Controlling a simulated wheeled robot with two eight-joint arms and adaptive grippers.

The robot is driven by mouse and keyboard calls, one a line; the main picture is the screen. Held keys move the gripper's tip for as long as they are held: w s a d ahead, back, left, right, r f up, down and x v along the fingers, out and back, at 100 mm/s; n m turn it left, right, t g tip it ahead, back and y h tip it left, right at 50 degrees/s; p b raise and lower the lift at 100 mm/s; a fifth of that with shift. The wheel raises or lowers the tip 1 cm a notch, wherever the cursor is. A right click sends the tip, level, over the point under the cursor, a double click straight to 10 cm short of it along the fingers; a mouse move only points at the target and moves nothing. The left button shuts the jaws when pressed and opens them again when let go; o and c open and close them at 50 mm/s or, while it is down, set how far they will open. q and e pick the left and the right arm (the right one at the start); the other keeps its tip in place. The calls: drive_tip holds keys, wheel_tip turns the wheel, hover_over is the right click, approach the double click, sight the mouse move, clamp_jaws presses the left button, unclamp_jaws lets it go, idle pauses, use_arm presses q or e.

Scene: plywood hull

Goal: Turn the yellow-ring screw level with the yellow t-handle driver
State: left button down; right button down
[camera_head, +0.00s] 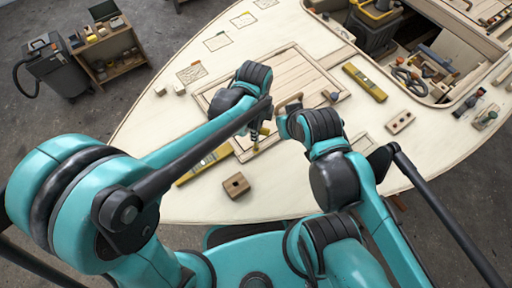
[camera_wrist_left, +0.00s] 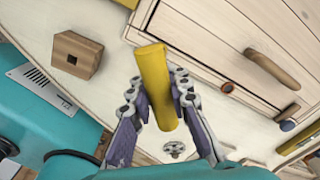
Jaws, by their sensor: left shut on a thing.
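My left gripper (camera_head: 261,128) is shut on the yellow t-handle driver (camera_head: 264,131) above the deck, beside the panel. In the left wrist view the driver's thick yellow bar (camera_wrist_left: 153,75) lies between the two fingers of the left gripper (camera_wrist_left: 157,86). The driver's shaft and tip are hidden in that view. I cannot make out a yellow-ring screw; the driver and fingers may cover it. An orange-ringed screw (camera_wrist_left: 227,87) and a blue-ringed one (camera_wrist_left: 287,125) show on the panel's edge. My right gripper (camera_head: 287,124) is near the panel handle; its fingers are not clear.
A wooden block with a hole (camera_head: 236,185) sits on the deck near the front edge. The wooden panel (camera_head: 305,77) has a handle (camera_wrist_left: 272,68). A yellow level (camera_head: 365,82) and a holed wooden block (camera_head: 400,122) lie to the right. A metal disc (camera_wrist_left: 174,148) is on the deck.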

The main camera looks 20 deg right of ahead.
use_arm(q)
drive_tip(key=n, duration=0.9)
drive_tip(key=shift+f, duration=0.2)
idle(0.3)
drive_tip(key=shift+f+b, duration=0.3)
drive_tip(key=shift+b, duration=0.05)
drive_tip(key=m, duration=0.4)
drive_tip(key=shift+m, duration=0.4)
